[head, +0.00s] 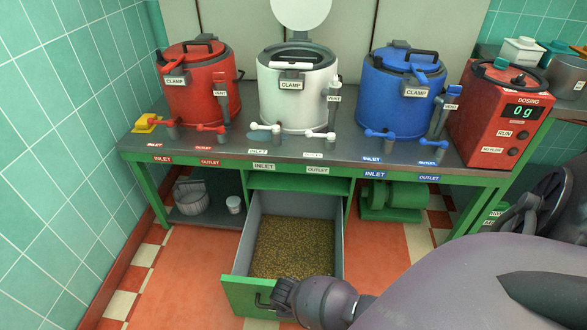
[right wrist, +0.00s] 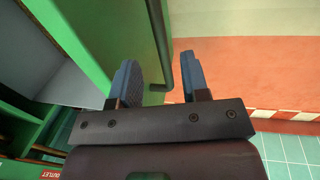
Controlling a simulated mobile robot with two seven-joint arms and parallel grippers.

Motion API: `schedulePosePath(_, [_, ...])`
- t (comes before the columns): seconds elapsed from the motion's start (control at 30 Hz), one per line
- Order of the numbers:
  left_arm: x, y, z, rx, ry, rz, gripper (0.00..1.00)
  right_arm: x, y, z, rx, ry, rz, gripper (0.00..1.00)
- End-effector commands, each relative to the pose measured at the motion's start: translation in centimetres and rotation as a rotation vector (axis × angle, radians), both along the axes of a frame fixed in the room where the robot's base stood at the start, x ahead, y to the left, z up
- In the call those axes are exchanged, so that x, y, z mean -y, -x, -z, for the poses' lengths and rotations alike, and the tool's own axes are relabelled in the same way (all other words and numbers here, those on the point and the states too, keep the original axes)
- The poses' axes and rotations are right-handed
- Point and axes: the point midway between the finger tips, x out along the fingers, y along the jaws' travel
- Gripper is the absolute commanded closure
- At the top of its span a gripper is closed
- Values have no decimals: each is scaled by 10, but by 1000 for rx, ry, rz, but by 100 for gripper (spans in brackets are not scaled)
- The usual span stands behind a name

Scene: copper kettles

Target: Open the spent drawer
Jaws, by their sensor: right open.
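The spent drawer (head: 252,296) has a green front and grey walls. It stands pulled well out from under the bench, with brown grain (head: 290,247) covering its floor. Its dark bar handle (head: 261,301) is on the front, partly hidden by my right wrist. In the right wrist view, the green drawer front (right wrist: 100,35) is at the upper left and the handle (right wrist: 157,40) runs down between my fingers. My right gripper (right wrist: 158,62) is open, with one blue-grey finger on each side of the handle. My left gripper is not in view.
Red (head: 203,95), white (head: 296,95) and blue (head: 395,95) kettles stand on the bench (head: 240,146); the white one's lid is raised. A red dosing unit (head: 490,115) reads 0 g. A bucket (head: 191,198) and a green machine (head: 392,199) sit below. Floor left of the drawer is clear.

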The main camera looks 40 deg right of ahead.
Motion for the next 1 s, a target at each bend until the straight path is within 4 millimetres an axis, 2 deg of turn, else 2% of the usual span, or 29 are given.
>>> schedulePosePath(0.03, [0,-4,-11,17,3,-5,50,-2,-6,-19,16,-2,-1,58])
schedulePosePath(0.3, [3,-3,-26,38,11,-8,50,-7,3,-50,7,-1,-1,58])
schedulePosePath(1.0, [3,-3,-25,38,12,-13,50,-8,8,-54,-1,0,0,58])
